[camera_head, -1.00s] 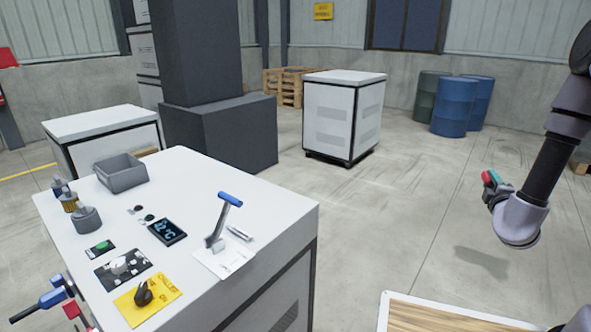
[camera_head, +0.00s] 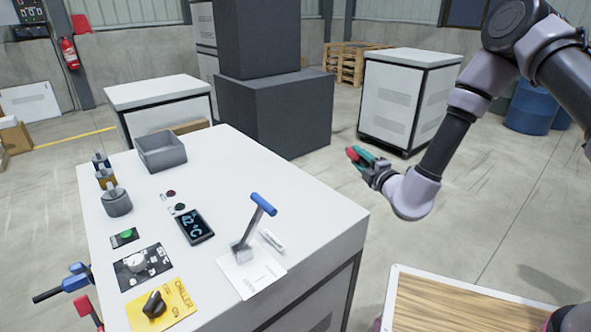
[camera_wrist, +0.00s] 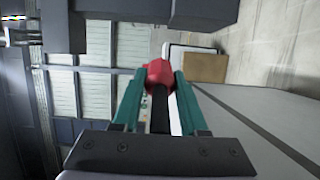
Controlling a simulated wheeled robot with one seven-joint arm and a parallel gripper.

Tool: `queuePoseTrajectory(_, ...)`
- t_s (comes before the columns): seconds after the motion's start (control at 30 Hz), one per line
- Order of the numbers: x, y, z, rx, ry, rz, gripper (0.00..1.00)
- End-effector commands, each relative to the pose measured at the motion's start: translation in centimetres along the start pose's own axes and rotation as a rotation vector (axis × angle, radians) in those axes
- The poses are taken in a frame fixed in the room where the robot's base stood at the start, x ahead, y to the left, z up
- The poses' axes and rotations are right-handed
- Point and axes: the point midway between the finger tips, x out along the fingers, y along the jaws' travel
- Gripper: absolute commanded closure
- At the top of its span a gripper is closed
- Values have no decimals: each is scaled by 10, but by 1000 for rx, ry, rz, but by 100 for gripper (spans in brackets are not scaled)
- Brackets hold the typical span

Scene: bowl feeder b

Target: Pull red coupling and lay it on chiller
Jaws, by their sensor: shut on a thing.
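My gripper (camera_head: 362,160) is shut on the red coupling (camera_wrist: 159,73), which shows between the green fingers in the wrist view. A dark stem runs back from the coupling toward the palm. In the head view, the coupling's red end (camera_head: 352,153) points left, in the air beyond the right edge of the chiller. The chiller is the white cabinet whose bare white top (camera_head: 310,195) fills the lower left; a yellow plate (camera_head: 176,310) on it reads CHILLER. The gripper is apart from the chiller.
On the chiller top stand a grey bin (camera_head: 160,152), a blue-handled lever (camera_head: 258,215), a 42°C display (camera_head: 194,227), and knobs. Blue and red fittings (camera_head: 85,308) stick out at its left side. A wood-topped surface (camera_head: 450,305) lies at lower right. A dark pillar (camera_head: 275,110) stands behind.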

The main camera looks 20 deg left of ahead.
Motion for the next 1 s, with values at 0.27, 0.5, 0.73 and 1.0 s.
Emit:
queuePoseTrajectory(0.27, 3, 4, -147, -3, 242, 12, 100)
queuePoseTrajectory(0.5, -4, 7, -199, -5, 327, 20, 100)
queuePoseTrajectory(0.73, -4, -2, -203, -6, 334, 18, 100)
queuePoseTrajectory(1.0, -4, -23, -203, -6, 334, 19, 100)
